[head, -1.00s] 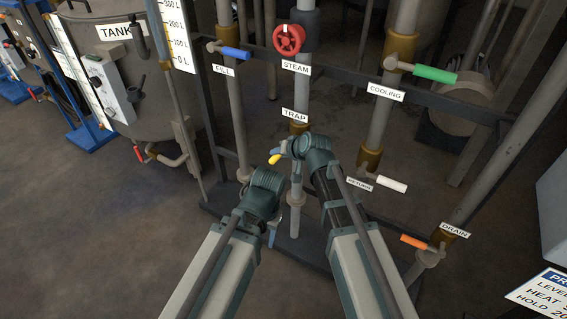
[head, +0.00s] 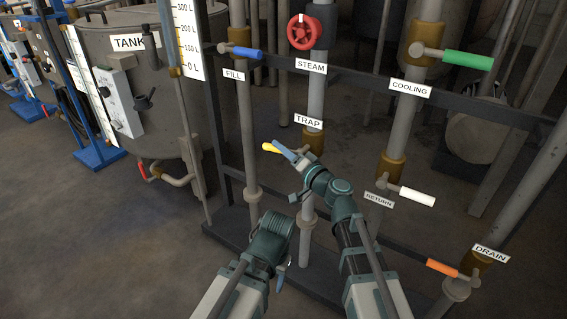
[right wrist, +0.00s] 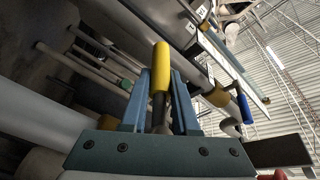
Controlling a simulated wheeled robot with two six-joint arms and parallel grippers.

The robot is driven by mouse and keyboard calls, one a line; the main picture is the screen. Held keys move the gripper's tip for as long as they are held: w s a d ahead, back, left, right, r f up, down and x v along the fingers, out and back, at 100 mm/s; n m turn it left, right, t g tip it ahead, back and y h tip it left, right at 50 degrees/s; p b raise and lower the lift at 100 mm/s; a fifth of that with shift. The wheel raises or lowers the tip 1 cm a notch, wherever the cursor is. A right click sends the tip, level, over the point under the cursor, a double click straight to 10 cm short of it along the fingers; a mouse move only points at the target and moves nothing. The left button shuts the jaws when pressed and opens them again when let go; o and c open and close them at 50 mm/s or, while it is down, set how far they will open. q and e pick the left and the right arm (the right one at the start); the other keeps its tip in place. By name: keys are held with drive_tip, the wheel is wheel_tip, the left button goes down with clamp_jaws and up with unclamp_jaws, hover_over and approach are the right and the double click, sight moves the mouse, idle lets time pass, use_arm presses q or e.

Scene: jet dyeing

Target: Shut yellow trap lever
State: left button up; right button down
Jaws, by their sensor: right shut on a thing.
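The yellow trap lever (head: 269,147) sticks out to the left below the TRAP label (head: 307,121), close to level with a slight upward tilt. Its yellow handle also shows in the right wrist view (right wrist: 161,68), between two blue fingers. My right gripper (head: 284,151) is shut on the lever, with the yellow end showing past the fingers. The lever's pivot is mostly hidden by my right gripper and wrist. My left gripper (head: 285,268) is low, left of the right arm, mostly hidden behind its own wrist and apart from the lever.
The blue fill lever (head: 246,53) and red steam wheel (head: 304,32) are above. The green cooling lever (head: 468,60), white return lever (head: 417,196) and orange drain lever (head: 442,268) are to the right. A dark rail (head: 370,82) crosses the pipes.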

drive_tip(key=shift+a+r+m+t+y+b, duration=0.1)
drive_tip(key=shift+r+m+t+y+b, duration=0.35)
drive_tip(key=shift+t+y+b, duration=0.35)
drive_tip(key=shift+r, duration=0.1)
drive_tip(key=c, duration=0.7)
unclamp_jaws()
